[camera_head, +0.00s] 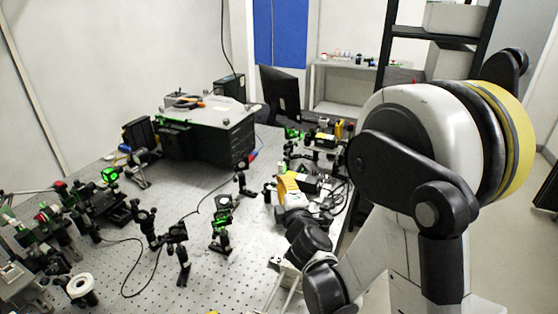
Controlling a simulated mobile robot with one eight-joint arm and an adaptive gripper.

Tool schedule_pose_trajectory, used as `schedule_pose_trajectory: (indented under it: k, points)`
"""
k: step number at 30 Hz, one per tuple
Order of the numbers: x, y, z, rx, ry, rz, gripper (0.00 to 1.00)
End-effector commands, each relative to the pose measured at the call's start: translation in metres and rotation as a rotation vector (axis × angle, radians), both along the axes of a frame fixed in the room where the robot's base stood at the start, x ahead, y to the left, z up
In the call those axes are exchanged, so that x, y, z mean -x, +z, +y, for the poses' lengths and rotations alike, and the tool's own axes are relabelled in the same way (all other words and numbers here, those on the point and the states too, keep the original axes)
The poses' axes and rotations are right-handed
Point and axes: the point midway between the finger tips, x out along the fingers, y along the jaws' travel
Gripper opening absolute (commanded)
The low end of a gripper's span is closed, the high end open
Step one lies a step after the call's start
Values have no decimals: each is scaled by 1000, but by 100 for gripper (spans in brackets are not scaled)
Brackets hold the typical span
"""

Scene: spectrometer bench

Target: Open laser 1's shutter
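My arm comes down from the right and reaches over the right part of the optical bench (195,285). Its yellow and white wrist (289,190) is beside a cluster of small devices at the bench's right side. My gripper's fingers cannot be made out among the dark parts there, so I cannot tell whether they are open or shut. A large dark box with a pale grey top (215,117) stands at the back of the bench. No label shows which device is laser 1, and its shutter cannot be picked out at this size.
Black post-mounted optics (222,232) stand mid-bench, with loose cables between them. More mounts and green-lit parts (110,175) crowd the left. A monitor (280,93) stands behind the bench, and a shelf (343,88) is at the back. Bare bench shows at front centre.

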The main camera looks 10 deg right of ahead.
Motion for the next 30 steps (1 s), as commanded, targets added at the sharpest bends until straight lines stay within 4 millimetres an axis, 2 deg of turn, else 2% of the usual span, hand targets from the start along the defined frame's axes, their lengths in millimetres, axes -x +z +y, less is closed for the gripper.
schedule_pose_trajectory:
  k: [13, 17, 20, 30]
  points:
    - [-2, -2, 3, 21, 12, -8, 0]
    - [-10, -3, 3, 20, 11, -7, 0]
    - [-25, -5, 3, 20, 11, -7, 0]
    - [-99, -10, 3, 19, 11, -7, 0]
